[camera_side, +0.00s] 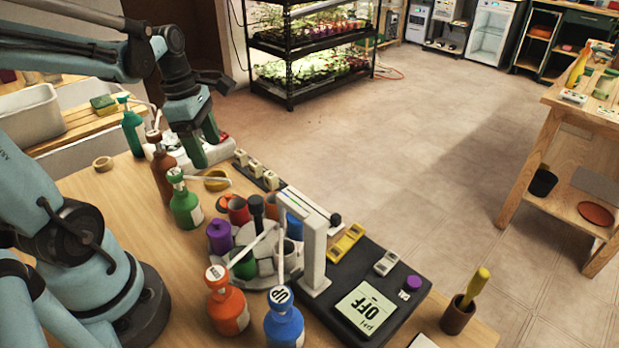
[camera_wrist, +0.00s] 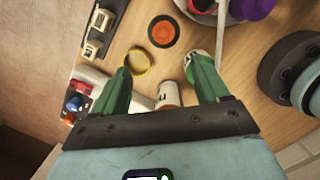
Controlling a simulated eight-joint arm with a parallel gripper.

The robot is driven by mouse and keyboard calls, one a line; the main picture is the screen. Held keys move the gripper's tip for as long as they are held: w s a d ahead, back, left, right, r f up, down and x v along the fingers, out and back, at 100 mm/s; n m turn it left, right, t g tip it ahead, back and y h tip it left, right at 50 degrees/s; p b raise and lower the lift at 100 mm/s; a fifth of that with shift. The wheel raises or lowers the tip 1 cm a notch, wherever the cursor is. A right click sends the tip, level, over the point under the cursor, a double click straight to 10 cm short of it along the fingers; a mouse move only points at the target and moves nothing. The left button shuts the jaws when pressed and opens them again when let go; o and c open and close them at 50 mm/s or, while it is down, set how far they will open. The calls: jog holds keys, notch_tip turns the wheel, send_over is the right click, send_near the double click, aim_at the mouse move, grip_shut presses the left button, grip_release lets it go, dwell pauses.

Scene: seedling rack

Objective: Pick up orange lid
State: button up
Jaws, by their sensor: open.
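The orange lid (camera_wrist: 163,32) lies flat on the wooden table in the wrist view, a round orange disc with a dark rim. It sits ahead of my fingertips, apart from them. In the side view the orange lid (camera_side: 223,202) is partly hidden beside the green bottle. My gripper (camera_side: 204,150) hangs above the table behind the lid, its green fingers pointing down. In the wrist view my gripper (camera_wrist: 158,68) has its fingers spread wide, with nothing held between them.
A yellow ring (camera_wrist: 138,62) lies close to the lid. A green bottle (camera_side: 185,207) and a brown bottle (camera_side: 162,172) stand nearby. A round carousel of pots (camera_side: 262,280), a scale (camera_side: 365,307), and orange (camera_side: 228,308) and blue bottles (camera_side: 284,326) crowd the table's front.

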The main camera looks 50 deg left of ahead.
send_over(227, 195)
jog(key=a, duration=0.2)
jog(key=shift+s+d+f, duration=0.1)
jog(key=shift+s+f, duration=0.05)
jog(key=shift+f, duration=1.55)
jog(key=shift+s+d+f, duration=0.1)
jog(key=shift+s+f, duration=0.05)
jog(key=shift+f, duration=1.5)
jog(key=shift+w+d+f, duration=0.1)
jog(key=shift+d+f, duration=0.1)
jog(key=shift+f, duration=0.4)
jog(key=shift+w+d+f, duration=0.1)
jog(key=shift+d+f, duration=0.1)
jog(key=shift+f, duration=0.45)
jog(key=shift+d+f, duration=0.2)
jog(key=shift+f, duration=0.4)
jog(key=shift+d+f, duration=0.1)
jog(key=shift+f, duration=0.65)
jog(key=c, duration=1.1)
